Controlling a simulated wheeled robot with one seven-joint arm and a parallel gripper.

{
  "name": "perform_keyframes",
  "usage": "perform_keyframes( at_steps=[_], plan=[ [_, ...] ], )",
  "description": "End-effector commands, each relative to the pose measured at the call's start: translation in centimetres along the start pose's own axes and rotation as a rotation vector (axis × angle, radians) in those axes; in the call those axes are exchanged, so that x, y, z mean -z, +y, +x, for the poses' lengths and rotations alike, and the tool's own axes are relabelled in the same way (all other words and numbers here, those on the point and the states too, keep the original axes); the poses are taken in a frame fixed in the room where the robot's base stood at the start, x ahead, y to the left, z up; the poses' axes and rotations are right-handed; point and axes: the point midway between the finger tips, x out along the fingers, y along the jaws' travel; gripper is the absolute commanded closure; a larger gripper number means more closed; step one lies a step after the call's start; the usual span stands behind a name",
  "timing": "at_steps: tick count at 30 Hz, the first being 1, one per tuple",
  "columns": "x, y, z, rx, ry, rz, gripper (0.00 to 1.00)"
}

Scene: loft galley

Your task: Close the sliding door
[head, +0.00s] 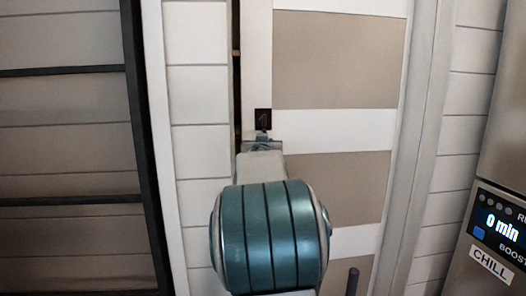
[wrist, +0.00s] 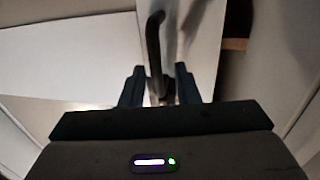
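The sliding door (head: 335,60), white-framed with beige panels, fills the middle of the head view. A narrow dark gap (head: 237,60) runs along its left edge, beside the white wall. A small black handle mount (head: 263,118) sits on the door's left stile. My gripper (head: 263,138) is at this mount, its fingers partly hidden by my wrist. In the wrist view, my gripper (wrist: 160,88) has its dark fingers on either side of the curved dark handle (wrist: 153,40). Some space shows between fingers and handle, so it looks open around it.
A steel appliance (head: 495,225) with a "0 min" display and a CHILL label stands at the right. A dark upright frame (head: 143,120) with dark bars is at the left. A short dark rod (head: 352,280) shows low on the right of my arm.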

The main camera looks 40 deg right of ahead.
Motion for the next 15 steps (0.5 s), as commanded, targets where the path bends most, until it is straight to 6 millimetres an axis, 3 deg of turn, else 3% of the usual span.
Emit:
perform_keyframes(
  at_steps=[15],
  plan=[
    [0.2,-0.1,-9.3,0.006,-0.002,0.003,0.71]
  ],
)
